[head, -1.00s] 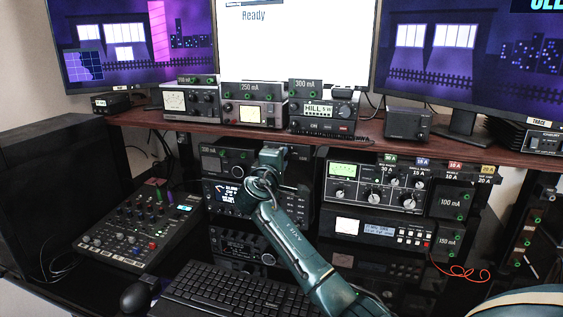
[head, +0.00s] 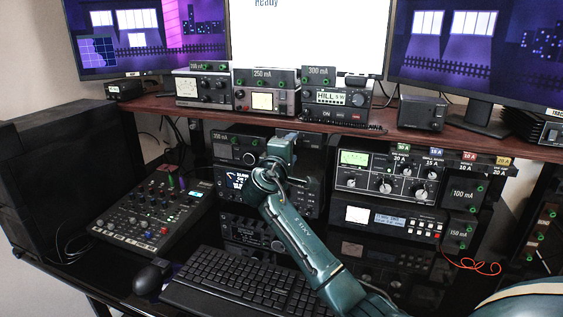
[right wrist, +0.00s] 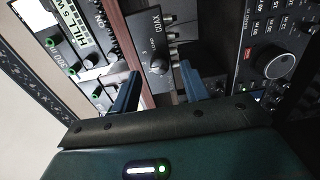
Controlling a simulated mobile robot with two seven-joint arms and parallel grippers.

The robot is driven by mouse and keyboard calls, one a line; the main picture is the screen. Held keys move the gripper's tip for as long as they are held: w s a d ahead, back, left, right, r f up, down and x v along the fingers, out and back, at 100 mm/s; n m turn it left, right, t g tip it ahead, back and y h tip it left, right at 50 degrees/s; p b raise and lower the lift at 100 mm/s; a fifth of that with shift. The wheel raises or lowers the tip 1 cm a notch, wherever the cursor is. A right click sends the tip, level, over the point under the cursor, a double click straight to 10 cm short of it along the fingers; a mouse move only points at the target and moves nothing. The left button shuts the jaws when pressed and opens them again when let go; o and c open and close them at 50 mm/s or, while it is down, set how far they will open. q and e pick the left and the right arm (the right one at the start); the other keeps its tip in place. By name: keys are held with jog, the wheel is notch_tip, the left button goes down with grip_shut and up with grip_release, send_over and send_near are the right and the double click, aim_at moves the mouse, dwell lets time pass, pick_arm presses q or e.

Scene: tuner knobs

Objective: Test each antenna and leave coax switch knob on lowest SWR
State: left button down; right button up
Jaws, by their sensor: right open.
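A dark box marked COAX (right wrist: 166,22), the coax switch, shows in the right wrist view with a round dark knob (right wrist: 158,66) on its face. My right gripper (right wrist: 157,90) is open, with one blue finger on each side of the knob in that view. I cannot tell whether the fingers touch it. In the head view my right gripper (head: 284,146) is just under the shelf, and its arm hides the coax switch. A tuner-like unit with a lit green meter and several knobs (head: 388,177) stands to the right. My left gripper is out of view.
The wooden shelf (head: 400,134) runs above the gripper and carries several small radios, including one reading HILL (head: 334,98). A radio with a large dial (right wrist: 275,60) is close by. A keyboard (head: 235,284) and a mixer (head: 150,215) lie below.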

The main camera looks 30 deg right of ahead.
jog(key=v, duration=1.1)
jog(key=shift+b, duration=0.3)
jog(key=shift+a, duration=0.1)
grip_shut()
dwell(0.9)
